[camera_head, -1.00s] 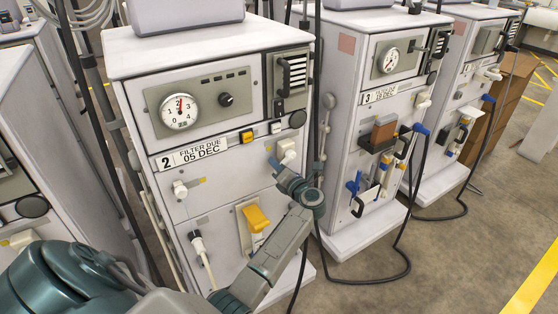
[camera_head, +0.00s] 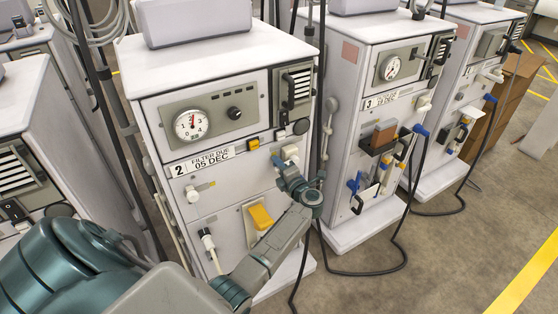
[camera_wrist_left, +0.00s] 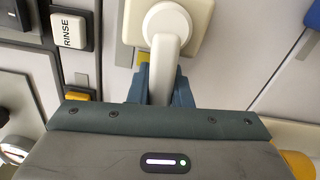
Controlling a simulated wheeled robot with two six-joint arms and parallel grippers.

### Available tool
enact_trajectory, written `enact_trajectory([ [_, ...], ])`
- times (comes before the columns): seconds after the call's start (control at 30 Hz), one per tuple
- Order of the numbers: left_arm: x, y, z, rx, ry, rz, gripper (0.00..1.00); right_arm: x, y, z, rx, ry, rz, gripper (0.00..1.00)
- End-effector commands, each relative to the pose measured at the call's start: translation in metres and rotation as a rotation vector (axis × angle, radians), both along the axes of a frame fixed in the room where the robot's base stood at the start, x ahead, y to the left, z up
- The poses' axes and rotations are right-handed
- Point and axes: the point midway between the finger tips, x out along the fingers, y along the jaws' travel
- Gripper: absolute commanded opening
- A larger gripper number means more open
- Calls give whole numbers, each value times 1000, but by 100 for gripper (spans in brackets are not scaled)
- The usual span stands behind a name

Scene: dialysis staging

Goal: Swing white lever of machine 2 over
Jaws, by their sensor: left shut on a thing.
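Machine 2 (camera_head: 225,160) is the white cabinet marked 2 and "FILTER DUE 05 DEC", in the middle left of the head view. Its white lever (camera_head: 290,153) is at the right of the front, below the dark round knob. In the left wrist view the lever (camera_wrist_left: 166,50) hangs from a round hub on a cream square plate, its arm pointing down in the picture, between my fingers. My left gripper (camera_head: 279,167) is shut on the lever arm; it also shows in the left wrist view (camera_wrist_left: 160,82). The lever's lower end is hidden by the gripper. My right gripper is out of view.
In the wrist view a RINSE button (camera_wrist_left: 71,29) is left of the lever. Machine 3 (camera_head: 375,150) stands to the right, with a black cable on the floor.

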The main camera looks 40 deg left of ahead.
Motion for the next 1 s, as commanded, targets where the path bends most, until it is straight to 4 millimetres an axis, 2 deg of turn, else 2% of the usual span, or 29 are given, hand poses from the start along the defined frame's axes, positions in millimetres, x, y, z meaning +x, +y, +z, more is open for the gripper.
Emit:
enact_trajectory([
  [0.03,0,0,6,9,24,0,0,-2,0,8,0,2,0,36],
  [0.3,0,0,8,47,115,0,0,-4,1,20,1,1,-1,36],
  [0.87,0,0,8,57,139,-1,0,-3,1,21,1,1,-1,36],
  [0.9,0,0,8,57,139,-1,26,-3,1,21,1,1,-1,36],
  [0.97,0,0,8,57,138,-1,38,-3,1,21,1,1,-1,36],
  [1.0,0,0,8,57,138,0,40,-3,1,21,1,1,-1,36],
])
